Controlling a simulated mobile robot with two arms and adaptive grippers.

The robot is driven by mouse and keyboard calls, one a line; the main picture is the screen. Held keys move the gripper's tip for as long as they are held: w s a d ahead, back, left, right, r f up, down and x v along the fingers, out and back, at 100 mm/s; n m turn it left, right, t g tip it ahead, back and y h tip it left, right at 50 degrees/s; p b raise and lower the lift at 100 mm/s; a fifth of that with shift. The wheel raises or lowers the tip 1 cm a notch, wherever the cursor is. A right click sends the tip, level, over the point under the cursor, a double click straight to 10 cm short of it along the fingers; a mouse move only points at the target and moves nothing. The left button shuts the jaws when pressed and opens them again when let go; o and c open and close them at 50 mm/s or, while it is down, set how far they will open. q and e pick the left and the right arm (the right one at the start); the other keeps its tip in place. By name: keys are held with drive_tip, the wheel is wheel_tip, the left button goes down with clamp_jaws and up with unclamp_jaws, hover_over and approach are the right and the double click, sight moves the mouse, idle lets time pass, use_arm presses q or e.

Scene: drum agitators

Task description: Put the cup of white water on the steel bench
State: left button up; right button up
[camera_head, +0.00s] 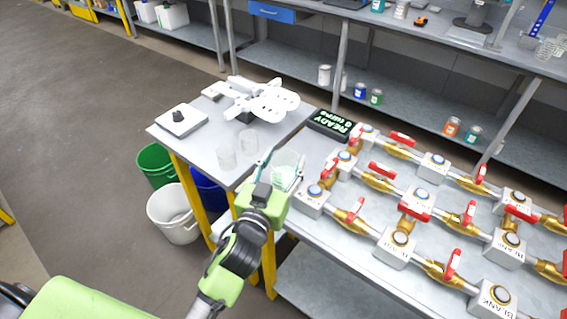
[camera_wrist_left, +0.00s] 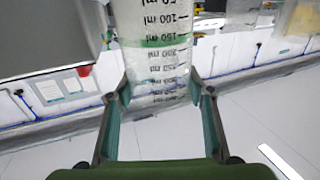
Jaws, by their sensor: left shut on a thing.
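My left gripper (camera_head: 278,176) is shut on a clear graduated cup (camera_head: 289,162) with pale contents. The cup is held near the corner where a small grey table meets the long grey metal bench (camera_head: 318,268). In the left wrist view the cup (camera_wrist_left: 158,60) stands between the two fingers (camera_wrist_left: 160,115), its ml marks showing. From the head view I cannot tell whether its base touches a surface. My right gripper is not in view.
Brass valves with red handles (camera_head: 378,183) and several button boxes crowd the long bench. A black "READY" sign (camera_head: 331,124) lies at its far left. A white multi-armed device (camera_head: 262,100) stands on the small table. Green (camera_head: 155,163) and white (camera_head: 172,215) buckets stand on the floor.

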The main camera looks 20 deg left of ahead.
use_arm(q)
drive_tip(key=shift+s+r, duration=0.1)
drive_tip(key=shift+s, duration=0.25)
drive_tip(key=o, duration=1.6)
drive_tip(key=shift+w, duration=0.15)
drive_tip(key=shift+o, duration=0.2)
